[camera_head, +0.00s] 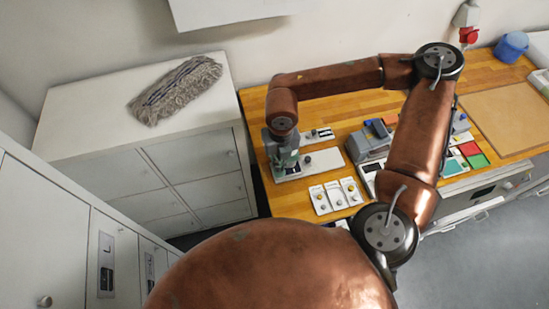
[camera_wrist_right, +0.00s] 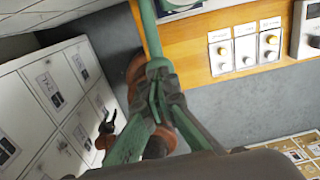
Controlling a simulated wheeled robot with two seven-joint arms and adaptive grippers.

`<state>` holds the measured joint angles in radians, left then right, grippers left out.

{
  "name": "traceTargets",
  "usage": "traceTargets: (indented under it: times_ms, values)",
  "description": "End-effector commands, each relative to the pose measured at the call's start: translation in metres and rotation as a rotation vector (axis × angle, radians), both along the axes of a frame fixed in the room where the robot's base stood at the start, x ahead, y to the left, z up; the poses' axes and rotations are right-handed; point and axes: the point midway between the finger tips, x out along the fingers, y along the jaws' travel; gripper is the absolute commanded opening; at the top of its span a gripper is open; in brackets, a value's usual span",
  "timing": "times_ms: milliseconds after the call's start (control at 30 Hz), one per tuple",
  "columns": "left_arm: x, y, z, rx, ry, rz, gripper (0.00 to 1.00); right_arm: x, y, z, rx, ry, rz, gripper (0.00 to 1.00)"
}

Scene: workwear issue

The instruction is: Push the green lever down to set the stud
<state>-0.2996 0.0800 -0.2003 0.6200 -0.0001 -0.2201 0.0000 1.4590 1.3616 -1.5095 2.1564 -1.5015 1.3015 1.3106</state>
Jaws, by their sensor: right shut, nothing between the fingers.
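The green lever (camera_wrist_right: 149,32) shows in the right wrist view as a straight bar running from the top edge down to my fingers. My right gripper (camera_wrist_right: 158,76) is shut with nothing between its fingers; its tips are at the near end of the lever, and I cannot tell whether they touch. In the head view my right gripper (camera_head: 285,158) points down at the left end of the bench, over a pale base plate (camera_head: 322,160). It largely hides the lever there. A dark claw, my left gripper (camera_wrist_right: 106,125), shows small at the left of the wrist view.
The wooden bench (camera_head: 285,205) carries three small white cards (camera_head: 335,196) with knobs, a grey device (camera_head: 372,143) and coloured pads (camera_head: 470,150). A white cabinet (camera_head: 75,125) with a grey mop-like textile (camera_head: 175,90) stands to the left. My arm crosses above the bench.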

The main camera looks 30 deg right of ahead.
Motion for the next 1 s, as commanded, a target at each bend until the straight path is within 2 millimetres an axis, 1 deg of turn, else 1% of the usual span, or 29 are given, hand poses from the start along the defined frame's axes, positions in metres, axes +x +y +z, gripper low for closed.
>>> traceTargets:
  times_ms: [233,667,1000]
  values:
    - [-0.001,0.000,-0.008,0.000,0.001,0.000,0.36,-0.003,0.000,-0.008,0.000,0.000,-0.002,0.00]
    - [-0.001,0.000,-0.009,0.000,0.002,0.000,0.36,-0.004,0.001,-0.009,0.000,0.000,-0.002,0.00]
    - [-0.002,0.000,-0.017,0.000,0.002,0.000,0.36,-0.006,0.001,-0.017,0.000,0.000,-0.001,0.00]
